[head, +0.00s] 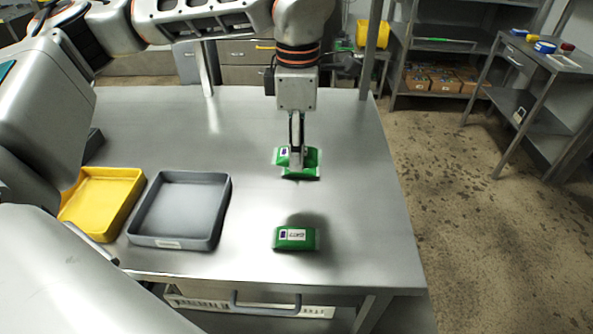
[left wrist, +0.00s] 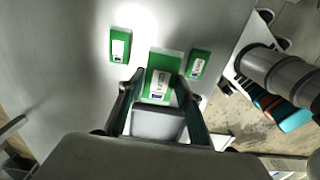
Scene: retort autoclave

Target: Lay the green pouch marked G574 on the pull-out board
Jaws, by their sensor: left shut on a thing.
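My left gripper (head: 297,160) points straight down over the steel table and is shut on a green pouch (head: 300,174). In the left wrist view that pouch (left wrist: 160,75) sits between the two fingers, with a white label. It looks larger than the others, but its height above the table is unclear. Another green pouch (head: 313,155) lies partly hidden just behind it. A third green pouch (head: 295,238) lies alone nearer the front edge. I cannot read any label surely as G574. A panel with a grey handle (head: 265,304) shows under the front edge; I cannot tell whether it is the pull-out board.
A grey tray (head: 222,215) and a yellow tray (head: 130,190) stand empty at the left of the table. The table's right part is bare. Shelves with brown boxes (head: 432,80) and a side table (head: 520,58) stand beyond, across open floor.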

